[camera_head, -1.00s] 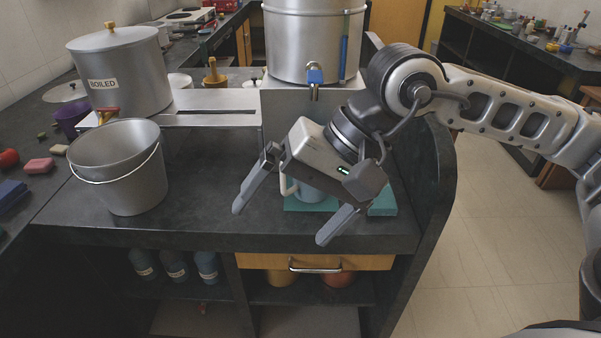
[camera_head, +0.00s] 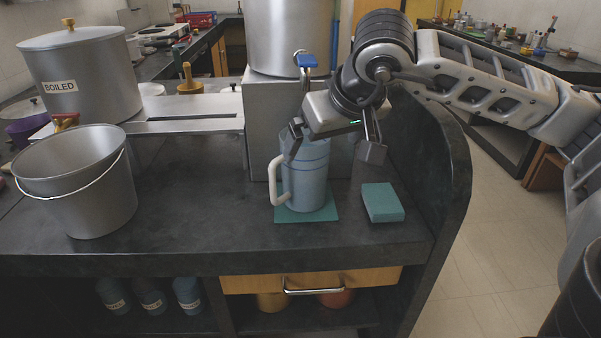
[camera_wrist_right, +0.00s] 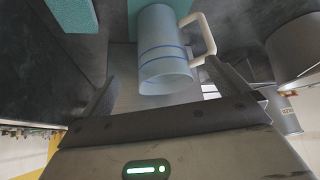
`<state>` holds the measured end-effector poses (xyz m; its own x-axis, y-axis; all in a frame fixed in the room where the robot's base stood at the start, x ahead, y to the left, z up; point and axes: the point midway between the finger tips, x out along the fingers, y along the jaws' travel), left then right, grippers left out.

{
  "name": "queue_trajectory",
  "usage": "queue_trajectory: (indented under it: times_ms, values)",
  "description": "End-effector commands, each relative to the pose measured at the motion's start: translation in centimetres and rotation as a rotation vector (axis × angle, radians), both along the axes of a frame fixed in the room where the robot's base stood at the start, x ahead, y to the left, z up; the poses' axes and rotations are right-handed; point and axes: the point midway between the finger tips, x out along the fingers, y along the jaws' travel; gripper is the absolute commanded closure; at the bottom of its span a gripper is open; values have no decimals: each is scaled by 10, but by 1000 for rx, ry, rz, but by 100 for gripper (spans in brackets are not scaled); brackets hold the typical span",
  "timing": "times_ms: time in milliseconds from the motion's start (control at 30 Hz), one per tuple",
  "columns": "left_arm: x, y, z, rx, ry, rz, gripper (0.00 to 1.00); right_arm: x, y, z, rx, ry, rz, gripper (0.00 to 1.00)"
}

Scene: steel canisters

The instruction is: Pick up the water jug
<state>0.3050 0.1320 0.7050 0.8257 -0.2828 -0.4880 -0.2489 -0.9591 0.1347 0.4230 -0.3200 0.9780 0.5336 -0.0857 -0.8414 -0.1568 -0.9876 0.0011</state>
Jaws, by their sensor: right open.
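The water jug (camera_head: 308,181) is a translucent blue cylinder with darker blue rings and a white handle (camera_head: 278,182) on its left. It stands upright on a teal mat (camera_head: 325,214) on the dark counter. My right gripper (camera_head: 331,153) is open at the jug's upper part, one finger near the handle side and the other to the right of the jug. In the right wrist view the jug (camera_wrist_right: 164,55) shows ahead between the spread fingers (camera_wrist_right: 172,90), with its handle to the right. The gripper hides part of the jug's rim. My left gripper is not in view.
A teal block (camera_head: 382,202) lies right of the jug. A steel bucket (camera_head: 75,190) stands on the left, with a lidded pot (camera_head: 82,80) behind it. A steel dispenser with a blue tap (camera_head: 306,60) stands above and behind the jug. The counter between bucket and jug is clear.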

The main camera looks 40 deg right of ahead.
Motion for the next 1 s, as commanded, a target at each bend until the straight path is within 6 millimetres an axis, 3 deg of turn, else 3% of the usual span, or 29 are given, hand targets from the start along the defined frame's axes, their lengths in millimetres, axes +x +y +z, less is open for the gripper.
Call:
queue_trajectory:
  times_ms: [300,433,667,900,1000]
  values:
    - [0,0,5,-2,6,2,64,47,-7,1,1,1,1,0]
    - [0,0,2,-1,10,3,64,50,-8,-10,1,2,2,0]
    - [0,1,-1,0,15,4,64,51,-8,-11,3,1,2,3]
    - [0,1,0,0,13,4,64,50,-8,-10,3,1,2,70]
    - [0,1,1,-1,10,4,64,51,-8,-8,4,-7,2,92]
